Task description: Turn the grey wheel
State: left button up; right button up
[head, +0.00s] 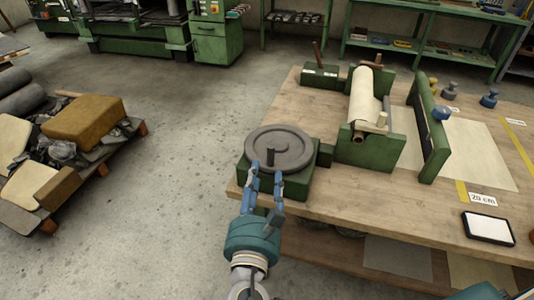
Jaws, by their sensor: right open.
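The grey wheel (292,148) lies flat on top of a green housing (300,187) at the near left corner of the wooden table. A short dark upright handle (270,156) stands on the wheel's near left part. I cannot tell whether the fingers touch the wheel.
Right of the wheel, a cream sheet roll (362,98) sits in a green stand (362,150). A green upright panel (430,135), a pale sheet (475,150) and a black-framed tablet (488,228) are farther right. A loaded pallet (48,225) stands on the floor at left. The floor between is clear.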

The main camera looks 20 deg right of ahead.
aim_at(268, 152)
jog(key=p+x, duration=0.1)
jog(key=x, duration=0.9)
jog(key=shift+w+d, duration=0.15)
jog(key=shift+d, duration=0.05)
jog(key=shift+c, duration=0.5)
grip_shut()
